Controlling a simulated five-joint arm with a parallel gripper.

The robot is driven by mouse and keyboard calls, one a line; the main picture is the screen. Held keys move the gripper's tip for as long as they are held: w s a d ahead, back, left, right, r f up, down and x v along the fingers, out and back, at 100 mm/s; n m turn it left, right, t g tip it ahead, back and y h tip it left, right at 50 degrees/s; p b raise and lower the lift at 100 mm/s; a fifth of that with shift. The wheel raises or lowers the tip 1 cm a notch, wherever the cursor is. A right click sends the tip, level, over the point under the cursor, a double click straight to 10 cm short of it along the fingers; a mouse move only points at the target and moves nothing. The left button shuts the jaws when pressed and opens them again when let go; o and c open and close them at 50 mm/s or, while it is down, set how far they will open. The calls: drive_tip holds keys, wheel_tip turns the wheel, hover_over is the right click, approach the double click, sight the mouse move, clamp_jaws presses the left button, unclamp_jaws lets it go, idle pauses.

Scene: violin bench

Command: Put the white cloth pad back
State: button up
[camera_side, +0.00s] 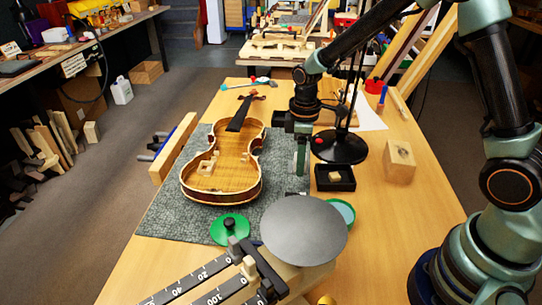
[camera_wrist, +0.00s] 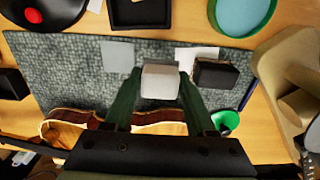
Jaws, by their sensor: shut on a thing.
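My gripper (camera_wrist: 158,88) is shut on the white cloth pad (camera_wrist: 160,82), a small whitish block between its two green fingers in the wrist view. The pad is over the grey mat (camera_wrist: 70,75); I cannot tell how high. In the side view my gripper (camera_side: 301,165) points down near the mat's right edge, right of the violin, and the pad cannot be made out there. A flat pale square (camera_wrist: 117,57) lies on the mat just left of the pad. A dark block (camera_wrist: 216,75) stands right of the right finger, beside a whitish patch (camera_wrist: 196,54).
The violin body (camera_side: 225,165) lies on the mat. A black tray (camera_side: 335,184) with a small wooden block and the lamp base (camera_side: 340,147) stand right of my gripper. A green lidded piece (camera_side: 230,228), a teal dish (camera_side: 343,211) and a grey disc (camera_side: 304,229) are nearer the camera.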

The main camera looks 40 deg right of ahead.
sight(298, 186)
drive_tip(key=shift+f, duration=2.8)
drive_tip(key=shift+f, duration=0.15)
drive_tip(key=o, duration=1.3)
